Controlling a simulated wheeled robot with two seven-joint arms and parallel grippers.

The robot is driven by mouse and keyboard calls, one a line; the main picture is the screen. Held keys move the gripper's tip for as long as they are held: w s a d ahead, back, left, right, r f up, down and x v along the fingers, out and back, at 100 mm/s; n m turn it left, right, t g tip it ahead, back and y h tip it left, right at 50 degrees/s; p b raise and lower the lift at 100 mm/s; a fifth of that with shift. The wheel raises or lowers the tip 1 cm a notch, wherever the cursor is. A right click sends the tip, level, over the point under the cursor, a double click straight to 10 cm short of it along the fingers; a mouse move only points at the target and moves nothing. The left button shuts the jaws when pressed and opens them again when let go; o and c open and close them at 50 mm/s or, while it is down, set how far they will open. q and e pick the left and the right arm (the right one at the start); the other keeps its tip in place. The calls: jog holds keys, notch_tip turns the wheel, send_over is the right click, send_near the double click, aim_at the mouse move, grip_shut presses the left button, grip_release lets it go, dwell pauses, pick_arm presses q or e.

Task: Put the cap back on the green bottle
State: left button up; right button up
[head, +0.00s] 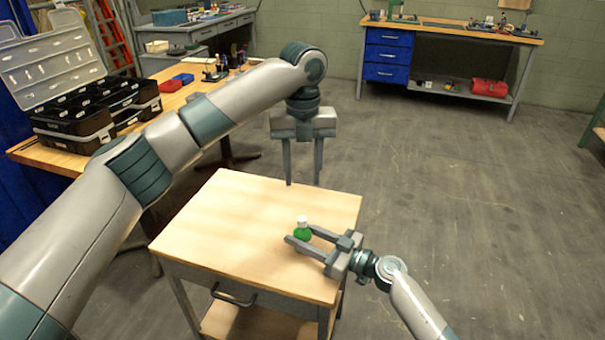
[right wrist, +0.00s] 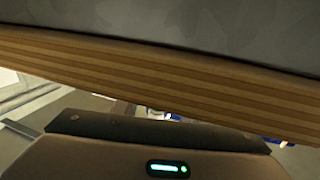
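The green bottle (head: 303,234) stands upright on the small wooden-topped cart (head: 250,215), near its right side. Its top is white (head: 302,219); I cannot tell whether that is the cap or a bare neck. No separate cap is visible on the cart. My right gripper (head: 300,234) comes in low from the right, its fingers on either side of the bottle with a gap that looks wider than the bottle. My left gripper (head: 302,184) points down, open and empty, beyond the bottle near the cart's far edge. The right wrist view does not show the bottle clearly.
The rest of the cart top is bare, and a drawer handle (head: 234,298) sticks out at its front. A long bench (head: 170,100) with an open black organizer case (head: 95,115) stands at the left. A blue-drawer workbench (head: 430,38) is at the back. Open floor lies right.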

jog(key=o, duration=0.3)
jog(key=v, duration=1.7)
jog(key=shift+s+d, duration=0.1)
jog(key=shift+s, duration=0.1)
jog(key=shift+d+f, duration=0.1)
